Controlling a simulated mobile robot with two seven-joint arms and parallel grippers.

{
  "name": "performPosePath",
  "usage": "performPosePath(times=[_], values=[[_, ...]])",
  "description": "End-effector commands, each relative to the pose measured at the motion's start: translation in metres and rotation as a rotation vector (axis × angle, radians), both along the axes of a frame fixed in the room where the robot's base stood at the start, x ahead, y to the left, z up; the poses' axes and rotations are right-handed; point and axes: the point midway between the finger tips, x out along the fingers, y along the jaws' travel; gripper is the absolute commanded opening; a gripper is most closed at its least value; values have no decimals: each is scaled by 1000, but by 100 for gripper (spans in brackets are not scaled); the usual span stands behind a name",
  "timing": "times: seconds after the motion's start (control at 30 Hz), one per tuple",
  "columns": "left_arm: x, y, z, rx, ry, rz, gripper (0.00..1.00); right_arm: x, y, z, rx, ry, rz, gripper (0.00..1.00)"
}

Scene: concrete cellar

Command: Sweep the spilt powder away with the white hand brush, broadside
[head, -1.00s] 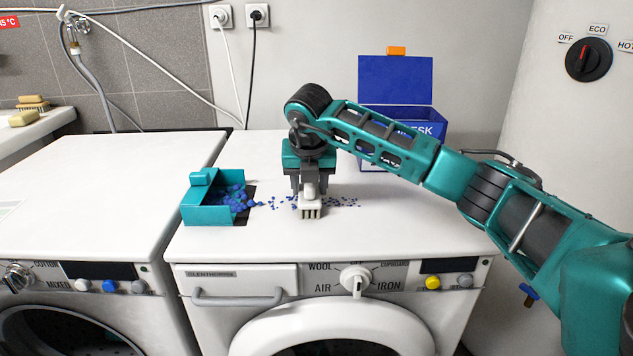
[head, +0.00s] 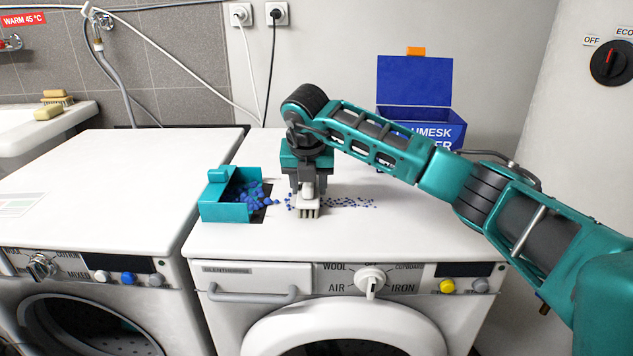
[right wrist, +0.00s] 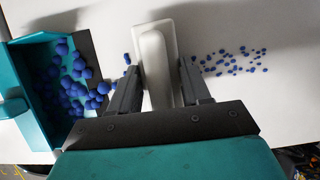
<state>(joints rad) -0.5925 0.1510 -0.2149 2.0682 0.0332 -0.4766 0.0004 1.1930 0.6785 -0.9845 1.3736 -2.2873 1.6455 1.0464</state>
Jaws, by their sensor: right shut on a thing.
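The white hand brush (head: 308,211) stands upright, bristles down, on the white top of the right-hand machine. My right gripper (head: 308,188) is shut on its handle from above; the right wrist view shows the white brush (right wrist: 152,48) between both fingers. Loose blue powder (head: 346,203) lies in a scattered strip to the right of the brush, with a few grains to its left. The teal dustpan (head: 224,213) lies left of the brush, a small gap away, its dark lip facing it. A heap of blue grains (right wrist: 72,80) is in the pan and at its lip. My left gripper is not in view.
A blue open box (head: 440,122) stands at the back right of the machine top (head: 400,226). A second white machine (head: 110,180) adjoins on the left, its top clear. A knob panel is on the front. The wall is behind.

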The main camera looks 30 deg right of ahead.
Motion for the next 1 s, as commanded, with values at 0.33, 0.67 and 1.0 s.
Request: performPosePath(times=[0.33, 0.67, 1.0], values=[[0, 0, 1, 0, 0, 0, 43, 3, 6, -1, -1, 2, 1, 23], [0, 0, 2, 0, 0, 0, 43, 8, 14, 0, 1, 1, 2, 23], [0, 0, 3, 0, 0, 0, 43, 18, 30, 1, 1, -1, 2, 23]])
